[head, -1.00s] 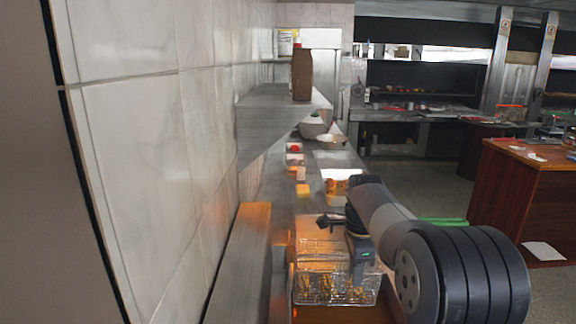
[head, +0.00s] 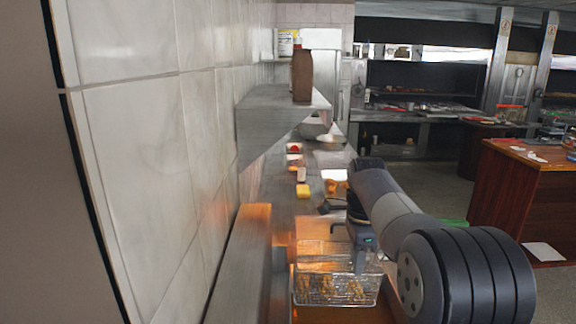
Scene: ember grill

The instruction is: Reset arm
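My gripper (head: 332,218) is at the end of my arm, above the far right part of a wire fry basket. Its fingers are small and dark at this distance, and I cannot tell whether they are open or shut. The wire basket (head: 312,266) sits low in the middle, over an orange-lit fryer area, with golden pieces of food (head: 335,290) inside. My wrist and forearm hide part of the counter to the right of the basket.
A tiled wall (head: 140,150) runs along the left. Small containers and a yellow block (head: 303,191) lie on the counter beyond the basket. A wooden counter (head: 525,200) stands at the right.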

